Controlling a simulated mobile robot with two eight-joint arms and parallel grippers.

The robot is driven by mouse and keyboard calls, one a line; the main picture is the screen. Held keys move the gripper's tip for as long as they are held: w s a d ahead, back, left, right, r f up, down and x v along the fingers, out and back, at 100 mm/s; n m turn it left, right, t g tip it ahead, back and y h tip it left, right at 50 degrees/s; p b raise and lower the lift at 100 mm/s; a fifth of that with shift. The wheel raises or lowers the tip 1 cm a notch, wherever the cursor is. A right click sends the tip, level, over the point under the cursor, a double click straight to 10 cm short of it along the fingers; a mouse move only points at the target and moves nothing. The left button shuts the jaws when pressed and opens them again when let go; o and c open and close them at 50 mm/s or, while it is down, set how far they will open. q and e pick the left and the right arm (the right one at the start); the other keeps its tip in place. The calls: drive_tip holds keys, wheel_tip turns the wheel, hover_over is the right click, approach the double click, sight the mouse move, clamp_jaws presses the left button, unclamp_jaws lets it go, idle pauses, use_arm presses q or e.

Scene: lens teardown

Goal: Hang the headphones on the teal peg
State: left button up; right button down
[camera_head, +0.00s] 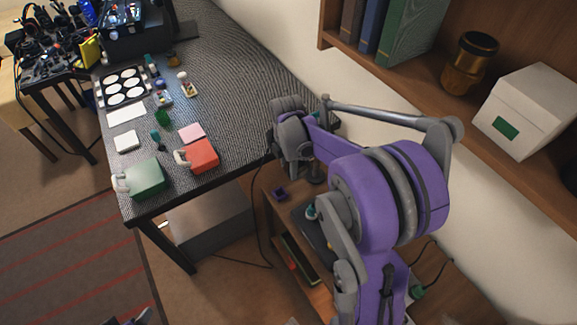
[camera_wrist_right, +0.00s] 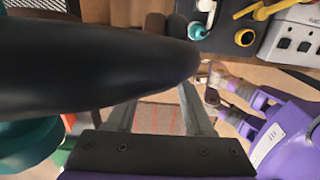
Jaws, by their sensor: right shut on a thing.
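My right gripper (camera_head: 312,166) is beyond the right edge of the dark table, partly hidden by my purple arm. In the right wrist view its two grey fingers (camera_wrist_right: 160,102) reach forward and are shut on the headphones (camera_wrist_right: 95,62). The headphones' thick black curved part crosses the left of that view close to the camera, with a teal part at lower left. Where the fingers touch it is hidden. A teal peg-like piece (camera_wrist_right: 197,31) shows at the top, apart from the black part; it may be the teal peg. My left gripper (camera_head: 135,318) barely shows at the bottom edge.
A red box (camera_head: 203,155) and a green box (camera_head: 147,179) stand on the table's near end. A yellow ring-shaped piece (camera_wrist_right: 244,37) and a white socket strip (camera_wrist_right: 293,38) are at the wrist view's upper right. A wooden shelf with a white box (camera_head: 525,110) hangs at right.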

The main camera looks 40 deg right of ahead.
drive_tip(key=shift+c, duration=1)
unclamp_jaws()
wheel_tip(320, 180, up, 11)
drive_tip(key=shift+p, duration=0.3)
drive_tip(key=shift+a+f, duration=0.1)
drive_tip(key=shift+a, duration=0.05)
drive_tip(key=s+a+f+m+t, duration=0.2)
drive_tip(key=s+a+m, duration=0.5)
drive_tip(key=a+m, duration=0.1)
drive_tip(key=s+a+f+m+t, duration=0.3)
drive_tip(key=s+a+m, duration=0.4)
drive_tip(key=a+m, duration=0.1)
drive_tip(key=shift+a+m+t, duration=0.2)
drive_tip(key=shift+m+t, duration=0.1)
drive_tip(key=shift+m, duration=0.1)
